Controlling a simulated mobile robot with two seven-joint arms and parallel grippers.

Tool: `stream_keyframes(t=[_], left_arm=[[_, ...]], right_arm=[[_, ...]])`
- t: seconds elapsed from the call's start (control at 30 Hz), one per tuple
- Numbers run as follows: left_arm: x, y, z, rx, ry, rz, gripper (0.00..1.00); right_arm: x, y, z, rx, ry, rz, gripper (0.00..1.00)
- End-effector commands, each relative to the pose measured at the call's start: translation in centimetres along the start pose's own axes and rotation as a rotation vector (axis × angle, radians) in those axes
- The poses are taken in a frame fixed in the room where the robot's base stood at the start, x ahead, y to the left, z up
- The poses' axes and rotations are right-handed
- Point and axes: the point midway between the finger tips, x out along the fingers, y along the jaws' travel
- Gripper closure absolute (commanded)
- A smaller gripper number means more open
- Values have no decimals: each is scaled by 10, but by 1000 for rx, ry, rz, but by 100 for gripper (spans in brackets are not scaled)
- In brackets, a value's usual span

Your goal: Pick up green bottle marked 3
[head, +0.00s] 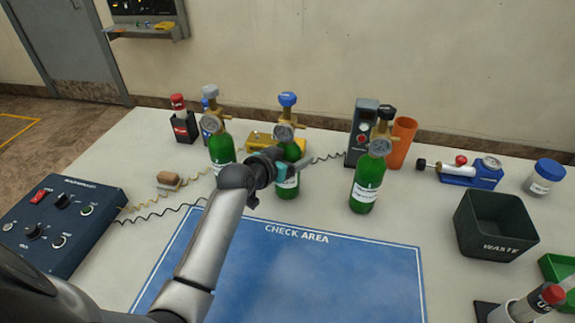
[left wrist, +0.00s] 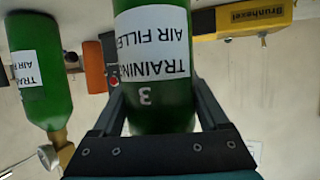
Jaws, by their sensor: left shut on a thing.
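The green bottle marked 3 (head: 288,190) is the middle one of three, upright, with a blue knob and a brass gauge. The left wrist view shows its label and an upside-down 3 on the bottle (left wrist: 155,118). My left gripper (head: 277,168) is shut on this bottle, with a finger on each side of it in the left wrist view (left wrist: 157,95). I cannot tell whether its base touches the table. My right gripper is not in view.
A green bottle with a grey knob (head: 222,148) stands left; one with a black knob (head: 367,185) stands right. A yellow device (head: 262,141) is behind. The blue check area mat (head: 290,270) is clear in front. A black waste bin (head: 495,225) stands right.

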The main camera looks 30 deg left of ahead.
Motion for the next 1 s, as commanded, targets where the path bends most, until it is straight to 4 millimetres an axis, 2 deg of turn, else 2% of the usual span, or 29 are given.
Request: stream_keyframes(t=[0.1, 0.67, 0.87, 1.0], left_arm=[[0, 0, 0, 0, -1, 0, 100], [-3, -1, -9, 3, 8, -2, 100], [-12, -1, -32, 4, 11, -1, 100], [-24, -1, -62, 4, 13, -2, 100]], right_arm=[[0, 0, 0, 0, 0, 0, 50], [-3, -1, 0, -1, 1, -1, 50], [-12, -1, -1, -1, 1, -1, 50], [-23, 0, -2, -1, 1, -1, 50]])
